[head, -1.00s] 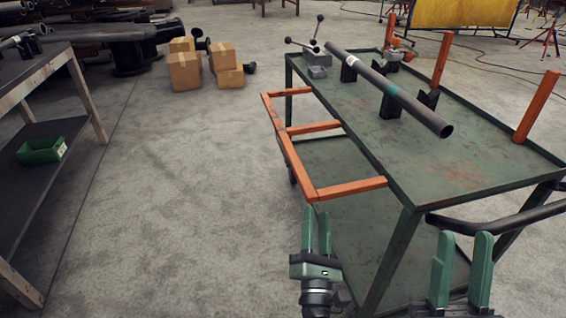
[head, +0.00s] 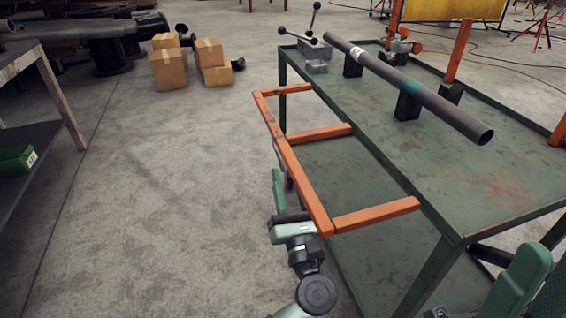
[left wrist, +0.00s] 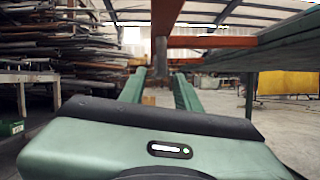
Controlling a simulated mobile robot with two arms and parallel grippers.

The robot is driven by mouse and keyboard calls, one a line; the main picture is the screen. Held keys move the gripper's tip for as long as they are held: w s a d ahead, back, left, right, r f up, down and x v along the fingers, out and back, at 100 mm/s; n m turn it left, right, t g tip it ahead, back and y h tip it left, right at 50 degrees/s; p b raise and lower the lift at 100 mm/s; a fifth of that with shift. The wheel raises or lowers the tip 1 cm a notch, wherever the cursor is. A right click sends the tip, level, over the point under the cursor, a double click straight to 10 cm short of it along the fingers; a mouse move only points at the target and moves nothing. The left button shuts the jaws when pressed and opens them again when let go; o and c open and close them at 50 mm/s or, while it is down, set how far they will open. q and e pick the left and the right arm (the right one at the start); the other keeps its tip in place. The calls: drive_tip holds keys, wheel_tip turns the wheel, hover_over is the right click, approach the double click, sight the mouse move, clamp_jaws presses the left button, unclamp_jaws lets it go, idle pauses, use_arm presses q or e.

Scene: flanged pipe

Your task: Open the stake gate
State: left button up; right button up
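The stake gate is an orange frame (head: 288,160) that sticks out level from the left side of the green cart (head: 440,205), with crossbars reaching back to the cart. My left gripper (head: 282,182) is at the outer rail's near end, partly hidden by the rail in the head view. In the left wrist view its two green fingers (left wrist: 158,82) are apart, with the orange rail (left wrist: 166,28) above and between them; I cannot tell whether they touch it. My right gripper (head: 535,283) is at the lower right, cut off by the picture edge; its fingers look apart.
A grey pipe (head: 405,88) lies on black supports on the cart top. Orange stakes (head: 457,50) stand on its far side. A lever device (head: 313,48) is at the back corner. Cardboard boxes (head: 168,70) and a dark bench (head: 35,165) are left. The floor between is clear.

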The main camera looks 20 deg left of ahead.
use_arm(q)
drive_tip(key=shift+x, duration=2.05)
clamp_jaws()
